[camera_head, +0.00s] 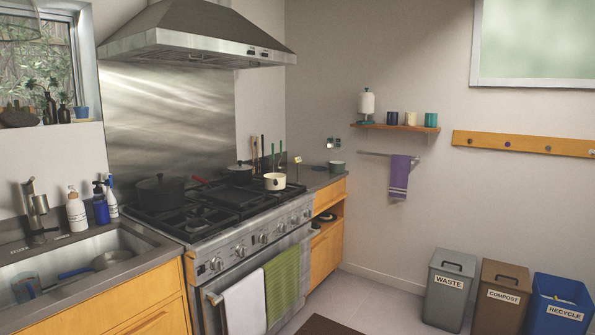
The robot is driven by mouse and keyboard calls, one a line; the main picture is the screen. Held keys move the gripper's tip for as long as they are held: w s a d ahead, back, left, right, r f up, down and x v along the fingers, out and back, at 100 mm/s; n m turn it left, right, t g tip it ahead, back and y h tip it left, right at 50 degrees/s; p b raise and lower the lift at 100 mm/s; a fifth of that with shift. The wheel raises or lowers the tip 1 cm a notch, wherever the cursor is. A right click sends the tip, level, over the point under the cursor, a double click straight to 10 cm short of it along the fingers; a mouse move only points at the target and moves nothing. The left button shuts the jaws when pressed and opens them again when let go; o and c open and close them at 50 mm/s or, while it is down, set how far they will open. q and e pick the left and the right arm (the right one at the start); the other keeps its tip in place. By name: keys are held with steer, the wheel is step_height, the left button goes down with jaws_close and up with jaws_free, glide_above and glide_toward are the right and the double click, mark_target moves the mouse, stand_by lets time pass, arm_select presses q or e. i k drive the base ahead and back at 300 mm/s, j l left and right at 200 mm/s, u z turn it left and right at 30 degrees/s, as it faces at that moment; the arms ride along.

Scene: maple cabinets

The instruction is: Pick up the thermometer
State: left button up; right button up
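I cannot pick out a thermometer with certainty. A small thin upright item with a yellowish top (297,161) stands at the right end of the stove, just behind the cream pot (275,181). It is too small to tell what it is. Several upright utensils (262,150) with green and wooden handles stand behind the stove. Neither of my grippers is in view.
The stove (250,245) bears a dark pot (160,191) and a smaller dark pan (239,173). A sink (75,265) with soap bottles is at left. Waste (448,290), compost (500,300) and recycle (560,305) bins stand at right.

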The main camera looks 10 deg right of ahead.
mark_target(298, 159)
steer(key=i+l+z, duration=0.35)
steer(key=i, duration=0.15)
steer(key=i+l+z, duration=0.15)
steer(key=i+z, duration=0.2)
steer(key=i, duration=0.1)
